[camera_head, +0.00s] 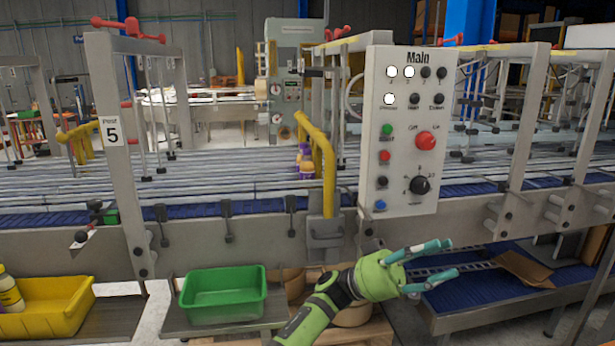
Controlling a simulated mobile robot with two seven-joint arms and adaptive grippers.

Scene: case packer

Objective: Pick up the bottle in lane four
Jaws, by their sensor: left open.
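A small purple and orange bottle (306,165) stands in a lane of the conveyor (220,178), just left of the yellow bent bar. A second purple shape shows right behind it; I cannot tell if it is another bottle. Lane numbers are not readable. My left gripper (452,262) is open and empty, its teal fingers spread and pointing right. It is below the control panel, in front of the machine frame, lower and to the right of the bottle and well apart from it. My right gripper is not in view.
The Main control panel (404,130) and a yellow bar (329,170) stand near the bottle. A green bin (224,293) and a yellow bin (45,306) with a bottle (10,292) sit below. A blue lower conveyor (480,298) lies at right.

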